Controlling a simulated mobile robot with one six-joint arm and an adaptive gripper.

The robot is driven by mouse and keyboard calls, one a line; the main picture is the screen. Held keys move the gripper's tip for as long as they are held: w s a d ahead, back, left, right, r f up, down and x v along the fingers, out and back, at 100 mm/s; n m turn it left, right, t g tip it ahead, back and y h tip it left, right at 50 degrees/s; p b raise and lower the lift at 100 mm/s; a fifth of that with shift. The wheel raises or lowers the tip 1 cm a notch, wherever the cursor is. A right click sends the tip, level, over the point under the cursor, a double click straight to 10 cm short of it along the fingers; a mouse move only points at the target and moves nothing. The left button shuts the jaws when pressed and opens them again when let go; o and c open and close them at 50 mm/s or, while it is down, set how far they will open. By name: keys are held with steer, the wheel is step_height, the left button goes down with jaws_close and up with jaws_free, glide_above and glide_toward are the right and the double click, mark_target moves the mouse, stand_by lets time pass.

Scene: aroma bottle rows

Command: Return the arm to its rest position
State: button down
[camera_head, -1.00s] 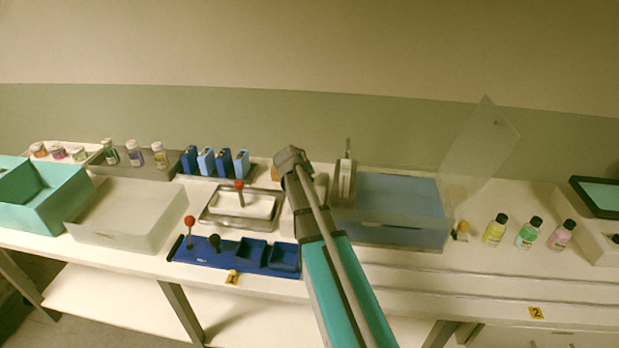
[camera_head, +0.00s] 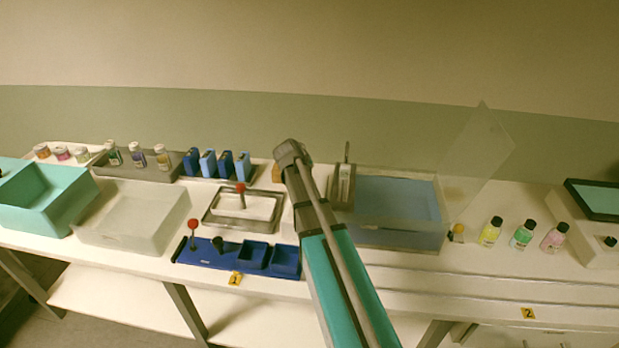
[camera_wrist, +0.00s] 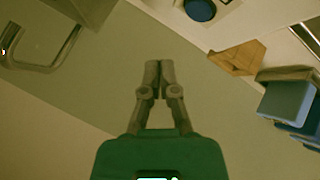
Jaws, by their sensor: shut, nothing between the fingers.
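My gripper (camera_wrist: 158,78) shows in the wrist view with its two fingers together and nothing between them. It points over a bare greenish surface and touches nothing that I can see. In the head view my arm (camera_head: 330,255) rises from the bottom edge to a bent joint in front of the bench. The gripper itself cannot be made out in the head view.
A steel tray (camera_head: 214,226), a blue holder (camera_head: 214,262) and blue boxes (camera_head: 208,162) stand left of my arm. A clear bin (camera_head: 400,236) stands to its right, with small bottles (camera_head: 522,235) beyond. A brown block (camera_wrist: 236,58) shows in the wrist view.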

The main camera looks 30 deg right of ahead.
steer(key=shift+r+p, duration=0.3)
steer(key=shift+r, duration=0.3)
steer(key=shift+f, duration=0.1)
steer(key=s+a+f+g+y, duration=0.1)
steer(key=s+a, duration=0.3)
steer(key=s+a+f+g+y, duration=0.1)
steer(key=s+a+f, duration=0.1)
steer(key=s+a, duration=0.3)
steer(key=s+a+f+g+y, duration=0.1)
steer(key=s+a+y, duration=0.1)
steer(key=s+a, duration=0.2)
steer(key=shift+s+a+f, duration=0.15)
steer(key=shift+s+a, duration=0.05)
steer(key=shift+s, duration=0.35)
steer(key=s+a+g+y, duration=0.1)
steer(key=s+a, duration=0.2)
steer(key=s+a+f+n+y, duration=0.1)
steer(key=s+a, duration=0.2)
steer(key=s, duration=0.1)
steer(key=s+a+g+y, duration=0.1)
steer(key=s+a, duration=0.2)
steer(key=s, duration=0.1)
steer(key=shift+s+a+f+g, duration=0.15)
steer(key=shift+s+a+g, duration=0.05)
steer(key=shift+a+g, duration=0.1)
